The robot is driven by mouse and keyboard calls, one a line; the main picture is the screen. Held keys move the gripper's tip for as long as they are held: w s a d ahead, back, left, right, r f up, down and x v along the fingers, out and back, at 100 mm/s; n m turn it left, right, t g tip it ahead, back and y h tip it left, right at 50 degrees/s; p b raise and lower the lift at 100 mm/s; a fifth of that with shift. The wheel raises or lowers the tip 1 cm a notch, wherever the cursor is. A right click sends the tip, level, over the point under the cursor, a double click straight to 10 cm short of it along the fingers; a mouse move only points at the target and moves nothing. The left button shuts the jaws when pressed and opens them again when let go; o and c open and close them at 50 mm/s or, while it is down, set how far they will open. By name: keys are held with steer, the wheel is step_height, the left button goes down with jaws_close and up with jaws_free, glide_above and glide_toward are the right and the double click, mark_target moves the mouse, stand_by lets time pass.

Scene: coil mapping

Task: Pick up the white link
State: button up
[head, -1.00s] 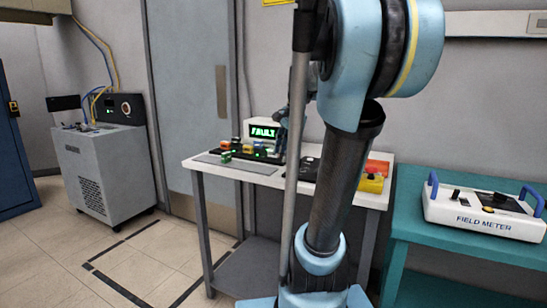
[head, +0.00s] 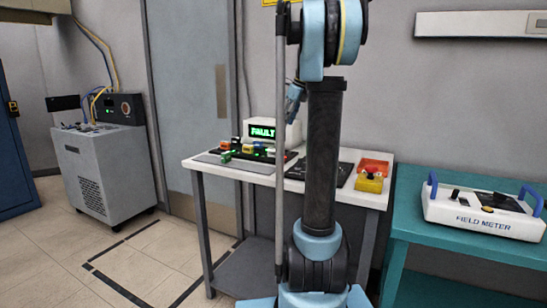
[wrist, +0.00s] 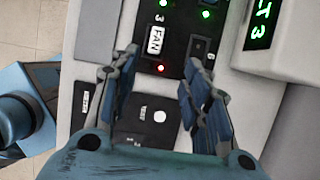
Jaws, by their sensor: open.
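A white block labelled FAN (wrist: 156,40), which looks like the white link, sits in a black panel in the wrist view, by the number 3. A red light (wrist: 160,68) glows just below it. My gripper (wrist: 160,66) is open and empty, its two dark blue fingers spread, with the white block just beyond and between the tips in the picture. In the head view, the gripper (head: 292,106) hangs over the bench, partly hidden by my arm. The white link cannot be made out among the coloured blocks (head: 249,149) there.
A display (head: 263,132) reading FAULT stands behind the blocks on a white bench (head: 240,175). A dark panel (wrist: 145,115) lies under the fingers. A red tray (head: 374,167) and yellow box (head: 369,182) are at right. A field meter (head: 484,211) stands on a teal table.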

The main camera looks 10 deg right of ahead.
glide_above(273, 153)
steer(key=d, duration=0.3)
steer(key=f, duration=0.8)
steer(key=shift+w+a+f, duration=0.2)
steer(key=shift+f, duration=0.1)
steer(key=shift+s+x, duration=0.15)
steer(key=shift+x, duration=1.15)
steer(key=shift+s+x, duration=0.2)
steer(key=shift+x, duration=1.1)
steer(key=shift+a, duration=0.1)
jaws_close()
